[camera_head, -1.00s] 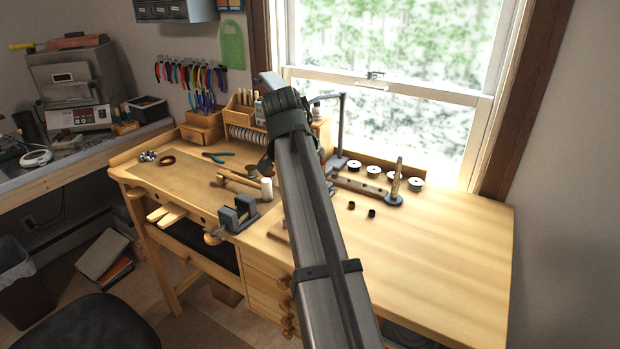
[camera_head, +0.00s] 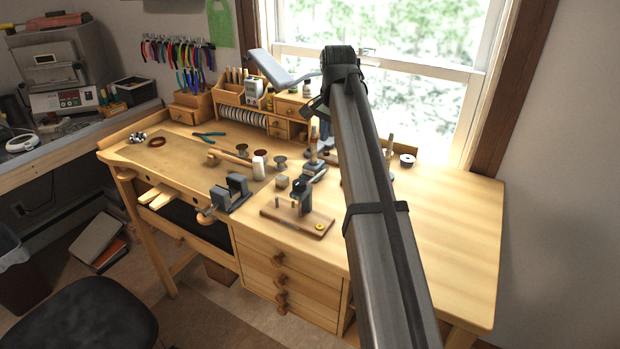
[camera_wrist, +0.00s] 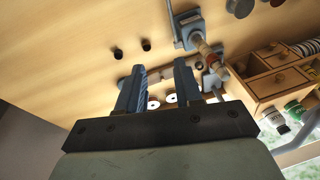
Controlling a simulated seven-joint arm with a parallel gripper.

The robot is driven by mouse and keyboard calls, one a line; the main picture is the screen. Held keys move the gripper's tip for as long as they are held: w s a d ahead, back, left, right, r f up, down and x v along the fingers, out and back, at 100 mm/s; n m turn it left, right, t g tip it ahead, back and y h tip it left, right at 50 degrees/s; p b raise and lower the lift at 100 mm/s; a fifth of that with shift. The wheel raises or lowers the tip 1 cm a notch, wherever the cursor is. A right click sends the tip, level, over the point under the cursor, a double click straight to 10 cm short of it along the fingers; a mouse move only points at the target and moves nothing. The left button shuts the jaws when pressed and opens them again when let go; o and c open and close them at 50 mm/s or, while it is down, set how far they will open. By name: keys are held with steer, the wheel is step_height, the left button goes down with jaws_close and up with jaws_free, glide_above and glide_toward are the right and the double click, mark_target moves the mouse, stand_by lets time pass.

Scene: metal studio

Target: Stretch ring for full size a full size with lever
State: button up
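My gripper (camera_wrist: 157,91) is open in the wrist view, its two blue-grey fingers apart with nothing held. In the head view my arm crosses the picture and the fingers cannot be made out. My arm hides the rings in the head view.
A small drawer cabinet (camera_wrist: 277,68) is close at right in the wrist view. A vise (camera_head: 230,193) and a wooden board with a small grey tool (camera_head: 297,221) stand at the front. The bench's right side (camera_head: 455,225) is clear.

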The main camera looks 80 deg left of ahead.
mark_target(309, 182)
steer(key=s+f, duration=0.1)
steer(key=f, duration=0.3)
steer(key=s+a+f+g, duration=0.1)
steer(key=s+f, duration=0.1)
steer(key=f, duration=0.3)
steer(key=s+f+n+g+h, duration=0.1)
steer(key=s+f, duration=0.1)
steer(key=f, duration=0.2)
steer(key=shift+s+a+f, duration=0.15)
steer(key=shift+s, duration=0.05)
steer(key=shift+c, duration=0.3)
jaws_close()
steer(key=shift+s, duration=0.15)
stand_by(1.0)
